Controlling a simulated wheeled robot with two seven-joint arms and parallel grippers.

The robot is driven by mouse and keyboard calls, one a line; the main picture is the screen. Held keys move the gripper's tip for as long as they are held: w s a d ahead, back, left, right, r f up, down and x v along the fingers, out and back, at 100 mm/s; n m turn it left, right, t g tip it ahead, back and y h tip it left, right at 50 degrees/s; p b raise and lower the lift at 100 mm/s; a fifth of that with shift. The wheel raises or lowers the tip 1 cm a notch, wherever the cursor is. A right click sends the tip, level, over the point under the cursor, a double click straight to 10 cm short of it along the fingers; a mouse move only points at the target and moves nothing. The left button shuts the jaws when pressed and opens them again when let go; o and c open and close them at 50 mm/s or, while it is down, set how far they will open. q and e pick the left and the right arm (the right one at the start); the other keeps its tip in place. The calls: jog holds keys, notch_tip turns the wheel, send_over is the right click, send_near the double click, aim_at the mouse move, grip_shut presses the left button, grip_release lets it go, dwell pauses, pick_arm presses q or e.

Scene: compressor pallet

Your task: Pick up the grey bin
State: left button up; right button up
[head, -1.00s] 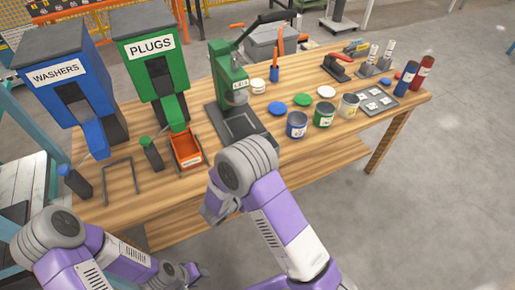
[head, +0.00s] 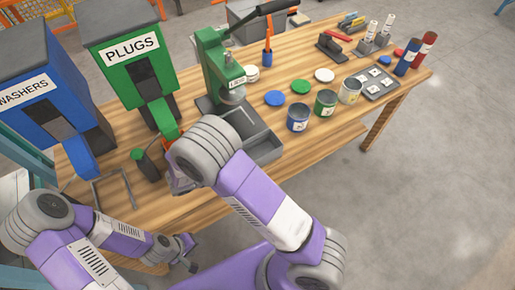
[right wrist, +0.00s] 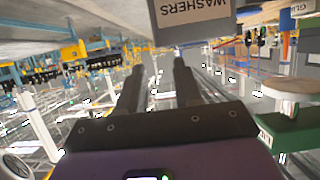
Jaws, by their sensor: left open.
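A grey open tray-like bin (head: 262,146) shows at the base of the green press (head: 217,62) in the head view; my right forearm covers its left part. I cannot tell if it is separate from the press base. My right arm reaches over the front of the table, and its gripper is mostly hidden behind its wrist there. In the right wrist view the right gripper (right wrist: 157,80) has its two fingers apart with nothing between them. My left gripper (head: 190,253) is open and empty, low at the table's front edge.
The blue washers dispenser (head: 35,95) and green plugs dispenser (head: 125,60) stand at the left. A wire stand (head: 112,190) is in front. Cans, including a blue-labelled one (head: 298,118), and lids stand right of the press. A grey box (head: 243,14) is behind.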

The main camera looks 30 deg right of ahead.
jog(key=b+x, duration=0.1)
jog(key=x, duration=0.7)
jog(key=shift+d+f+b, duration=0.2)
jog(key=shift+f+b, duration=0.05)
jog(key=shift+b, duration=0.05)
grip_shut()
